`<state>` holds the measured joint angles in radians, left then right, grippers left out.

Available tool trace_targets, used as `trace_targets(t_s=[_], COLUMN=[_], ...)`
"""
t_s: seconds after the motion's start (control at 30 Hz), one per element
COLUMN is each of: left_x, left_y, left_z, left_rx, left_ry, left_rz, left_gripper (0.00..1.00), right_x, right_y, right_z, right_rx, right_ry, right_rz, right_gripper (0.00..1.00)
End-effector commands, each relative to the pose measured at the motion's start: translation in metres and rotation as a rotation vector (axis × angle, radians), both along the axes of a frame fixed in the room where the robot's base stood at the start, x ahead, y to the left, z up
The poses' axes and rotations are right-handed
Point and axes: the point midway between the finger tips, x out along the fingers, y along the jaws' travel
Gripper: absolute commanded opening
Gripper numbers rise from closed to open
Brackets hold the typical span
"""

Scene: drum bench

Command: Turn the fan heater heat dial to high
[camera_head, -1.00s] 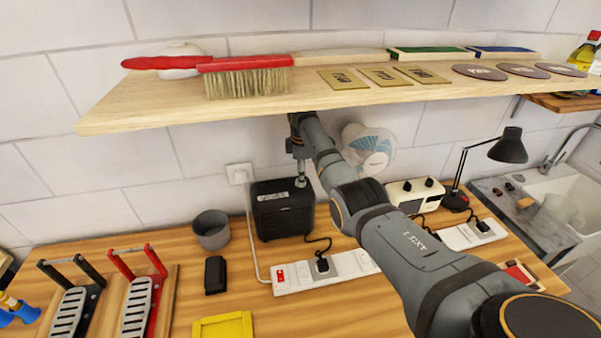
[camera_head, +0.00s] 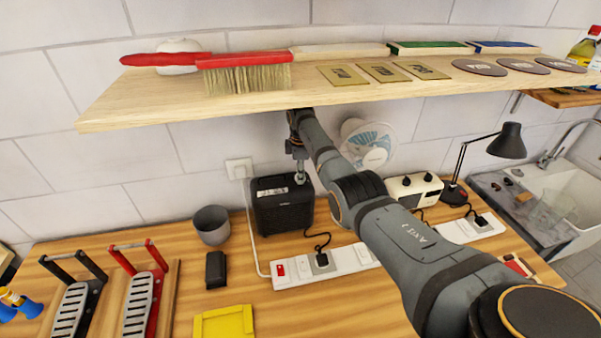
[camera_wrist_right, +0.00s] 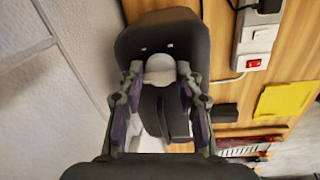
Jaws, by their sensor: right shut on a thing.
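The fan heater is a black box (camera_head: 284,208) standing on the wooden bench against the tiled wall. It also shows in the right wrist view as a dark body (camera_wrist_right: 160,28). My right gripper (camera_head: 300,178) points down at the right part of the heater's top. In the right wrist view, my right gripper (camera_wrist_right: 160,88) has its fingers on both sides of a pale round knob (camera_wrist_right: 159,68), the heat dial, and is shut on it. The dial's marks and pointer cannot be read. My left gripper is not in view.
A wooden shelf (camera_head: 150,112) with a red brush (camera_head: 245,75) overhangs the bench. A grey cup (camera_head: 211,225) stands left of the heater. A power strip (camera_head: 325,265) lies in front. A small fan (camera_head: 371,147) and a cream device (camera_head: 413,188) are to the right.

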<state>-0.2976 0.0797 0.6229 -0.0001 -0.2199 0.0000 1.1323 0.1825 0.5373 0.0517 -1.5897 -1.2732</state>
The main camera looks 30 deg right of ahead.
Motion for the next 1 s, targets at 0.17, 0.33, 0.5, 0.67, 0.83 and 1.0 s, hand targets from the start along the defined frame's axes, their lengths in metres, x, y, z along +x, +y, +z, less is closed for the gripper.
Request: trace_targets(t_s=[0.17,0.33,0.5,0.67,0.83,1.0], left_x=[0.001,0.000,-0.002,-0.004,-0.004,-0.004], left_y=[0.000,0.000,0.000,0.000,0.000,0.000], left_z=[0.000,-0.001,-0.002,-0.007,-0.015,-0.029], left_rx=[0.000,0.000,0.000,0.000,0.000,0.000], left_ry=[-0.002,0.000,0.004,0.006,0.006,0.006], left_rz=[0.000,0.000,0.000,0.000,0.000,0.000], left_gripper=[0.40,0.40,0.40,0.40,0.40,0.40], right_x=[-0.001,-0.001,-0.001,-0.001,0.000,0.000], right_y=[0.001,0.001,0.002,0.002,0.002,0.003], right_z=[-0.001,-0.002,-0.002,-0.003,-0.005,-0.006], right_rx=[0.001,0.001,0.001,0.000,0.001,0.000], right_ry=[0.004,0.004,0.005,0.006,0.006,0.005], right_rz=[-0.043,-0.143,-0.290,-0.444,-0.605,-0.756], right_gripper=[0.04,0.04,0.04,0.04,0.04,0.04])
